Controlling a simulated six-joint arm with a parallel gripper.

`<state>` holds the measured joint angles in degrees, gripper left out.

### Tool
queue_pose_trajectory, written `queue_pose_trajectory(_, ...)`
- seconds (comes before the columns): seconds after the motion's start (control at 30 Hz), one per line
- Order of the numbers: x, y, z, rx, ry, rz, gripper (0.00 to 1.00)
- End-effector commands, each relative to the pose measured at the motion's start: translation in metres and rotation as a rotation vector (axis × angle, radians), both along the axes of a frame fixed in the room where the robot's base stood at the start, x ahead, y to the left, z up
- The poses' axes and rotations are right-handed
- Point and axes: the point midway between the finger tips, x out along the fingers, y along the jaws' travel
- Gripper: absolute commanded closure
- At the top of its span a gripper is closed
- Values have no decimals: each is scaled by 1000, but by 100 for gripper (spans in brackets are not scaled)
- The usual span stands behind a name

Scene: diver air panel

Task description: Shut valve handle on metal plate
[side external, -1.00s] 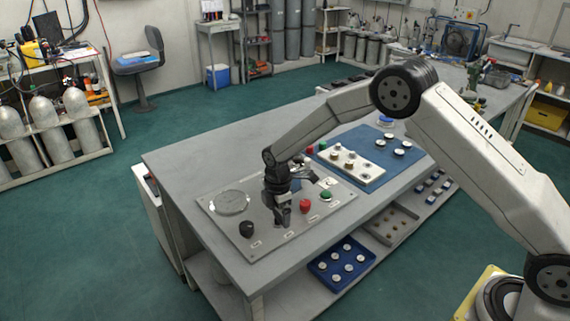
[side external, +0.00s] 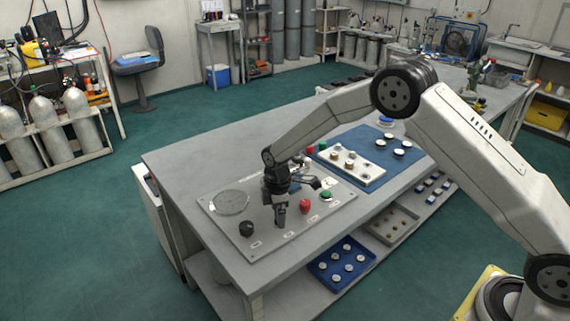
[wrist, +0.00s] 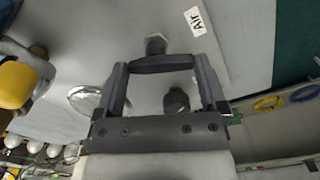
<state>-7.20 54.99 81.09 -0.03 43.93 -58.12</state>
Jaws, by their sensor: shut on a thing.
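The metal plate (side external: 225,225) lies on the near end of the grey bench and also fills much of the wrist view (wrist: 225,60). My gripper (side external: 280,222) points down over the plate, between a black knob (side external: 246,229) and a red knob (side external: 305,205). In the wrist view my gripper (wrist: 160,75) is shut on the dark valve handle (wrist: 163,64), whose bar spans between the two fingers. Its stem (wrist: 156,44) shows beyond the bar, near an "AIR" label (wrist: 195,20). In the side view my fingers hide the handle.
A round gauge (side external: 231,203) and a green knob (side external: 326,195) are also on the plate. A blue mat (side external: 375,150) with a white panel of fittings (side external: 350,166) lies farther along the bench. In the wrist view a yellow rounded thing (wrist: 17,85) is at left.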

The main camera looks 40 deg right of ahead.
Motion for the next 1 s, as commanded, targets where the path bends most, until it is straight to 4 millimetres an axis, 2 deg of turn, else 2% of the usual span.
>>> queue_pose_trajectory(1.0,4,3,0,2,-1,-941,68)
